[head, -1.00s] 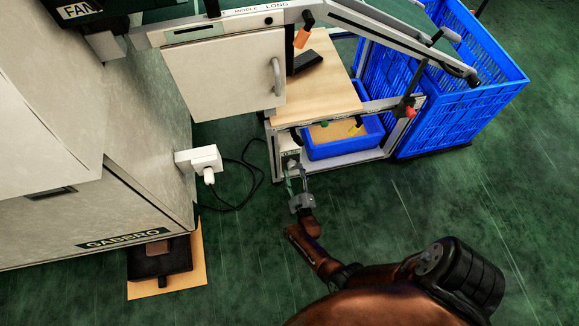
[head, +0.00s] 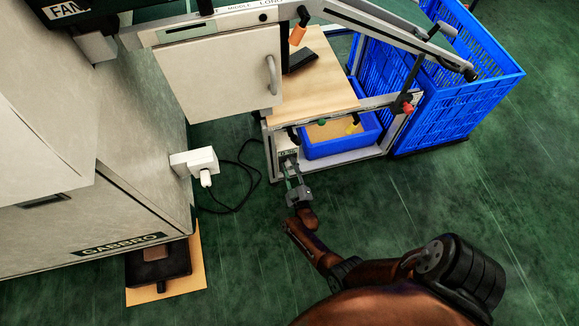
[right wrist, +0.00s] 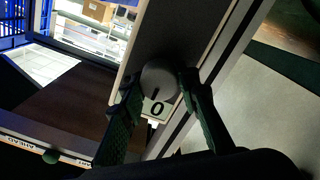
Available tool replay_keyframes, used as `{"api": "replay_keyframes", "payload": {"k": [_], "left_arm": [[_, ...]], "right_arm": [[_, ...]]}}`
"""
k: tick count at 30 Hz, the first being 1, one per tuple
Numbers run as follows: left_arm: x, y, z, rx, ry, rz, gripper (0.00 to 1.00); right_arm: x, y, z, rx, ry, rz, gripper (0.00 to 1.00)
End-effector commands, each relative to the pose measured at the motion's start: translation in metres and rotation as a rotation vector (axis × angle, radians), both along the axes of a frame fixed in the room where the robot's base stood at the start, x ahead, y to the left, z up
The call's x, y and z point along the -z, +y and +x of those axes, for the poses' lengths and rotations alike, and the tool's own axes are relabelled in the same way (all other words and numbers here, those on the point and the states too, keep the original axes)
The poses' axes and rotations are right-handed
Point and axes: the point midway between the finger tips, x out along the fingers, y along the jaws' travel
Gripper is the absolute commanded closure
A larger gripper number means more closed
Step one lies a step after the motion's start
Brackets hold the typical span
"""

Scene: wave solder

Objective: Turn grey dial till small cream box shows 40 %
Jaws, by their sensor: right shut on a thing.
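The grey dial (right wrist: 160,78) is a round knob with a dark pointer line, in the middle of the right wrist view. My right gripper (right wrist: 158,88) is shut on it, one dark green finger on each side. Beside the dial, a small cream box (right wrist: 157,109) shows a dark 0; part of its face is covered, so I cannot read a full value. In the head view my right gripper (head: 289,168) reaches the lower left end of the bench frame; the dial cannot be made out there. My left gripper is not in view.
A white box with a plug (head: 199,160) and black cable sits left of the gripper. A blue tray (head: 369,139) is on the bench's lower shelf, and a blue crate (head: 460,85) stands at right. Green floor is clear in front.

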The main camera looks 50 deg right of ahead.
Motion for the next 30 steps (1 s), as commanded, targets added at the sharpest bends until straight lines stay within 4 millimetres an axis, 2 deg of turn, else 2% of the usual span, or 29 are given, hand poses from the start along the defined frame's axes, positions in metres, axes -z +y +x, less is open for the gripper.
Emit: {"api": "replay_keyframes", "payload": {"k": [5,16,30], "left_arm": [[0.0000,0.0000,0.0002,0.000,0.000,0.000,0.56],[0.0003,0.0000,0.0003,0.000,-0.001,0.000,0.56],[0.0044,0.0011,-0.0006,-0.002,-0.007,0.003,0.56]], "right_arm": [[0.0004,0.0002,-0.0003,0.001,0.001,0.000,0.95],[0.0005,0.0000,-0.0003,0.000,-0.031,0.054,0.95],[0.0006,-0.0009,-0.0011,-0.001,-0.228,0.376,0.95]]}}
